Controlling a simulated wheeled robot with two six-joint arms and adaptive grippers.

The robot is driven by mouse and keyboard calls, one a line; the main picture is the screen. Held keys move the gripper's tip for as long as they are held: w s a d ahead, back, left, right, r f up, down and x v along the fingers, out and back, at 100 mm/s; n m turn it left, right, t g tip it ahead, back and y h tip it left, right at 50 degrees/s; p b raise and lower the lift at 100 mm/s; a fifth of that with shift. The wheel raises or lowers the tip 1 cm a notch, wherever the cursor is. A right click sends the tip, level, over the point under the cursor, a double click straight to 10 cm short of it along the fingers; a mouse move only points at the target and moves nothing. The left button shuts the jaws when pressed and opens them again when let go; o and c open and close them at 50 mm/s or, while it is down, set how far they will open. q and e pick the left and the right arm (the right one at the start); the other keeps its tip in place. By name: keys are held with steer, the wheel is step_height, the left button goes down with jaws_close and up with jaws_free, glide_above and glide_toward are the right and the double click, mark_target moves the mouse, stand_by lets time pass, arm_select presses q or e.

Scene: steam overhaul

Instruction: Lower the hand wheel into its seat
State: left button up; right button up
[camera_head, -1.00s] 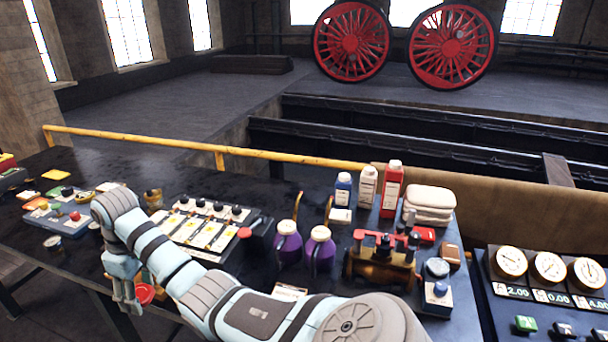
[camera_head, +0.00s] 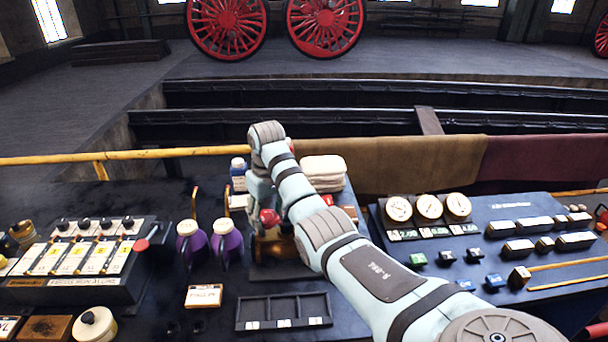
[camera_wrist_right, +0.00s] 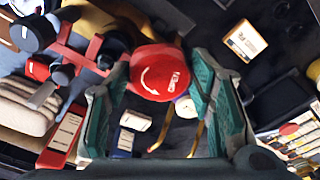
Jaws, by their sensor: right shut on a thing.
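The red hand wheel (camera_wrist_right: 160,72), with white marks on its face, sits between the teal finger pads of my right gripper (camera_wrist_right: 162,78) in the right wrist view. The gripper is shut on it. In the head view my right gripper (camera_head: 266,208) holds the red wheel (camera_head: 269,217) above or just beside the brass valve assembly (camera_head: 272,250) on the bench. My forearm partly hides this assembly. In the wrist view red and dark fittings (camera_wrist_right: 88,50) show left of the wheel. The seat itself cannot be made out. My left gripper is out of view.
Two purple jugs (camera_head: 228,243) stand left of the assembly. A blue-labelled bottle (camera_head: 238,174) and folded white cloths (camera_head: 323,172) are behind. A divided dark tray (camera_head: 284,312) lies in front. A gauge panel (camera_head: 428,208) is to the right.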

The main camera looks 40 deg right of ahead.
steer(key=d+r+m+p, duration=0.1)
steer(key=d+r, duration=0.1)
steer(key=d+r+m, duration=0.2)
steer(key=d+r+m+p, duration=0.1)
steer(key=d+r, duration=0.1)
steer(key=shift+w+m+p, duration=0.25)
steer(key=shift+m+p, duration=0.05)
steer(key=shift+s+d+f, duration=0.1)
steer(key=shift+d+f, duration=0.05)
steer(key=shift+f, duration=1.9)
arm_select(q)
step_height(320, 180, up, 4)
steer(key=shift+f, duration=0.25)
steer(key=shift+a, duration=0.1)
arm_select(e)
steer(key=shift+f, duration=0.25)
steer(key=shift+f, duration=0.4)
steer(key=shift+f, duration=0.3)
steer(key=shift+f, duration=0.2)
